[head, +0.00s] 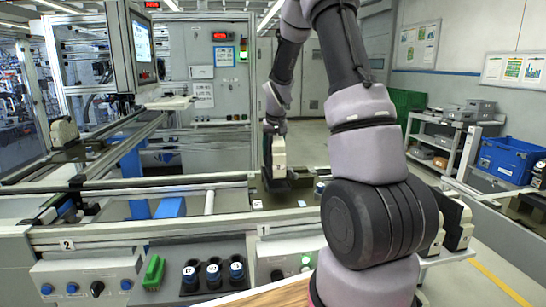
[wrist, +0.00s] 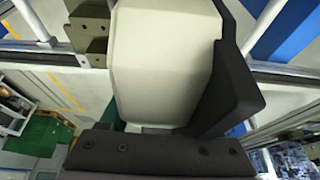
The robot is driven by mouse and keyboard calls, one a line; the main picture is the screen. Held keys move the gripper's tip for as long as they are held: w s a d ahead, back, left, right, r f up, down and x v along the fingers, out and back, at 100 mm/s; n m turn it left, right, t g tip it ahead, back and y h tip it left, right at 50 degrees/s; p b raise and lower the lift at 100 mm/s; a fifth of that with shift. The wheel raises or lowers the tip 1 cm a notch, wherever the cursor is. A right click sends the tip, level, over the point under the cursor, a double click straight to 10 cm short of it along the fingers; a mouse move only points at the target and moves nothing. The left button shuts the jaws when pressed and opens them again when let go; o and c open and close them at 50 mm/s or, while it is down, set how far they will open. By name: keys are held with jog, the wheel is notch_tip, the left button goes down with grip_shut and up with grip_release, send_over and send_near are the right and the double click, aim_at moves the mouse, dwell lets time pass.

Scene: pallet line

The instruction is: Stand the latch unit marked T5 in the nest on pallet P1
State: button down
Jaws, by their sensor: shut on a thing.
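My gripper (head: 273,134) is shut on a latch unit (head: 279,152), a cream block with black parts. It holds the unit above the middle of the line, over or just at a dark pallet (head: 305,190). I cannot tell whether the unit touches the pallet. In the wrist view the cream face of the unit (wrist: 165,60) fills the middle, with a black angled part at its right and a dark bar with screws across the bottom. No T5 mark is readable, and I cannot make out the nest or a P1 mark.
Another cream unit (head: 64,132) stands at the far left of the line. More cream and black units (head: 457,212) stand at the right, partly behind my arm. A blue bin (head: 510,158) and grey shelf cart (head: 440,138) are at the right. A screen (head: 142,52) overhangs the left.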

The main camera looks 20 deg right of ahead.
jog(key=shift+f, duration=1.35)
jog(key=shift+f, duration=0.1)
jog(key=shift+c, duration=0.5)
grip_release()
jog(key=v, duration=1.1)
jog(key=shift+s+r, duration=0.15)
jog(key=shift+r, duration=0.2)
jog(key=s+a+r+t+y, duration=0.1)
jog(key=s+a+r, duration=0.2)
jog(key=s, duration=0.7)
jog(key=s+a+r+m+t+y, duration=0.1)
jog(key=s+a+r, duration=0.2)
jog(key=s+r, duration=0.3)
jog(key=s+a+r+m+y, duration=0.1)
jog(key=s+a+r, duration=0.3)
jog(key=s, duration=1)
jog(key=shift+r+t, duration=0.3)
jog(key=shift+t, duration=0.1)
